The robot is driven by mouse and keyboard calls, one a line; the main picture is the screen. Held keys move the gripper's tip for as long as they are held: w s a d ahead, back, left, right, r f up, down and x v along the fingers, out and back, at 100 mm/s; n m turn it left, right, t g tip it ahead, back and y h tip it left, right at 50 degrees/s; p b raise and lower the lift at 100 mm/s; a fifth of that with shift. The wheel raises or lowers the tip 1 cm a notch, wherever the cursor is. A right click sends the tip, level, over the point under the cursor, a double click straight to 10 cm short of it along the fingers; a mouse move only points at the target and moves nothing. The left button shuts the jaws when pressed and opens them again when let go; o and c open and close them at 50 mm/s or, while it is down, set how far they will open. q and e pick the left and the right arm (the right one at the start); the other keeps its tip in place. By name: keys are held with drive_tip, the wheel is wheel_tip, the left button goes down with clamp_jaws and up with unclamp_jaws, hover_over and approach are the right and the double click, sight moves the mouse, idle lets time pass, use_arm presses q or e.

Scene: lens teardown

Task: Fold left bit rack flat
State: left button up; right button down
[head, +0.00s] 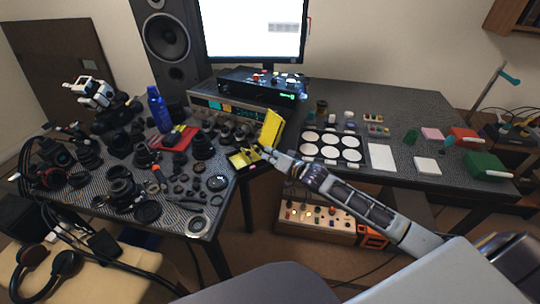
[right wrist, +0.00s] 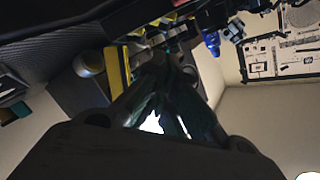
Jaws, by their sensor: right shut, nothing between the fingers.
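The yellow bit rack stands at the right end of the left table. Its upright, slightly tilted yellow panel (head: 271,128) rises behind its low yellow base (head: 243,158), which holds small dark pieces. My right gripper (head: 264,149) is shut and empty, close by the lower part of the raised panel. I cannot tell whether it touches the panel. In the right wrist view, the shut fingers (right wrist: 165,85) point toward the table's edge, and a yellow strip of the rack (right wrist: 113,70) shows just left of them. My left gripper is not in view.
Lens parts crowd the left table, with a red tray (head: 183,140) and a blue bottle (head: 159,110). An instrument box (head: 228,112) stands behind the rack. The right table (head: 400,112) holds a mat of white discs (head: 332,148). A gap separates the table fronts.

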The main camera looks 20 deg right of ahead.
sight(251, 154)
drive_tip(key=shift+x, duration=2)
drive_tip(key=shift+b+x, duration=0.35)
drive_tip(key=shift+x, duration=0.5)
drive_tip(key=shift+w+a, duration=0.25)
drive_tip(key=shift+w, duration=0.25)
drive_tip(key=shift+w+a+f, duration=0.2)
drive_tip(key=shift+w, duration=0.4)
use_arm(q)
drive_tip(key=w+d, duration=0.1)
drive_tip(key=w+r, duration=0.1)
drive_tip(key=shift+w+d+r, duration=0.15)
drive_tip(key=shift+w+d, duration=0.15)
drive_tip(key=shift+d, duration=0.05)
use_arm(e)
drive_tip(key=shift+w+a, duration=0.1)
drive_tip(key=shift+w, duration=0.1)
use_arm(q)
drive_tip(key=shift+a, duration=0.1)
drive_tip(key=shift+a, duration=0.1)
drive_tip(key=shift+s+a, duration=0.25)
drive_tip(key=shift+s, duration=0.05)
